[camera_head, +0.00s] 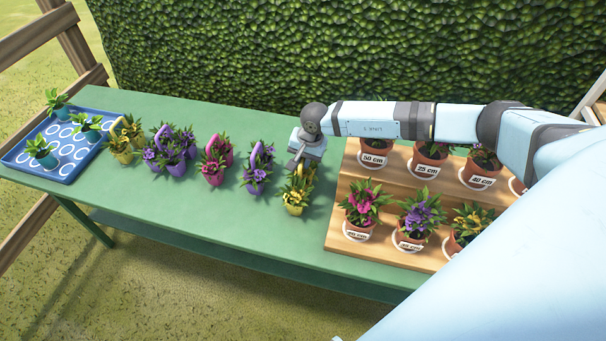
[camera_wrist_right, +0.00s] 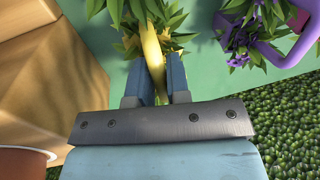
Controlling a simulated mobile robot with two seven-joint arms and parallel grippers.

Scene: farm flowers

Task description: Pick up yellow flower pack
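A yellow flower pack (camera_head: 296,197) with green leaves and a yellow handle stands on the green table, left of the wooden stand. My right gripper (camera_head: 300,163) is right above it, pointing down. In the right wrist view, the yellow handle (camera_wrist_right: 152,50) lies between the fingers of my right gripper (camera_wrist_right: 160,72), which are close together with the handle filling the gap; they look shut on it. The pack appears to rest on the table. Another yellow flower pack (camera_head: 122,146) stands near the blue tray at the left. My left gripper is not in view.
Purple (camera_head: 256,175) and pink (camera_head: 214,166) packs stand left of the gripper. Potted flowers with labels fill the wooden stand (camera_head: 345,190) at the right. A blue tray (camera_head: 62,170) with several small plants lies at the left end. A hedge (camera_head: 300,50) rises behind the table.

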